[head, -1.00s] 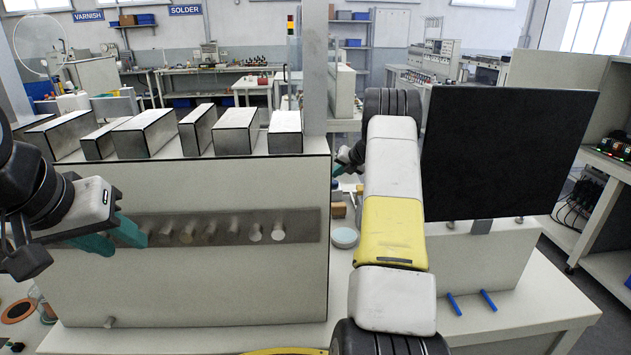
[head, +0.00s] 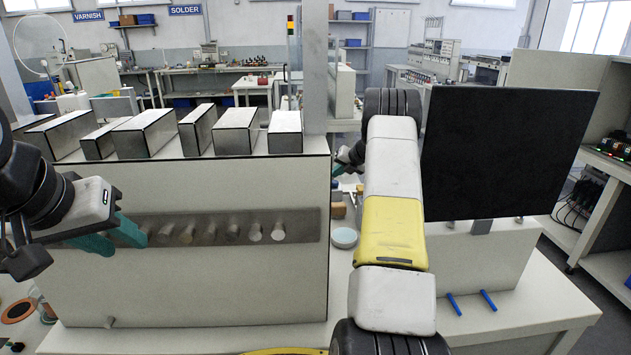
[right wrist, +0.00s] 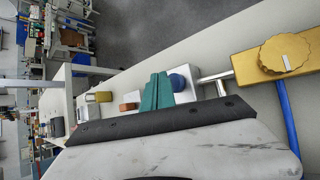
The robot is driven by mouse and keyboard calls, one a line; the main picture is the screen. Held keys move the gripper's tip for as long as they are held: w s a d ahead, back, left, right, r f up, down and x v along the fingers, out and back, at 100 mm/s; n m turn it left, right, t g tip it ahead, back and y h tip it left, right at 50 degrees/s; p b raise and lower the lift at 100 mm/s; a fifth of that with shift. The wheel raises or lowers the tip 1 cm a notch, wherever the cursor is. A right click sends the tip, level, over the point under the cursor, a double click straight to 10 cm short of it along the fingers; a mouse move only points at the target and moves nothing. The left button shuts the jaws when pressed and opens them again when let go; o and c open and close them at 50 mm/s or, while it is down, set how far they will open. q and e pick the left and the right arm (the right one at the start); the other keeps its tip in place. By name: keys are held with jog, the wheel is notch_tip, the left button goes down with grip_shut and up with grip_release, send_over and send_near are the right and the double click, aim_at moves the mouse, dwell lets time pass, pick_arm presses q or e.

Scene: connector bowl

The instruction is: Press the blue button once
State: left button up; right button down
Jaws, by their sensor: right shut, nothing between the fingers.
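The blue button (right wrist: 181,83) is a round blue cap on a pale silver plate in the right wrist view. My right gripper (right wrist: 158,88) has its teal fingers together and empty. In the picture its tips stand just left of the button and overlap the plate; I cannot tell whether they touch the button. In the head view the button is not visible, and my right gripper is mostly hidden behind my own right arm. My left gripper (head: 118,238) is open and empty, in front of the grey panel's knob strip.
A brass box with a large dial (right wrist: 284,55) stands right of the button, with a blue cable below. An orange block (right wrist: 130,106) lies left of the fingers. In the head view a black panel (head: 507,150) stands at right, and two blue pegs (head: 488,300) stick out below it.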

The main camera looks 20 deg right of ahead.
aim_at(336, 183)
jog(key=shift+f, duration=0.15)
dwell(0.6)
jog(key=shift+f, duration=0.25)
jog(key=shift+f, duration=0.55)
dwell(0.9)
jog(key=shift+r, duration=0.95)
jog(key=shift+r, duration=0.1)
jog(key=shift+r, duration=2.4)
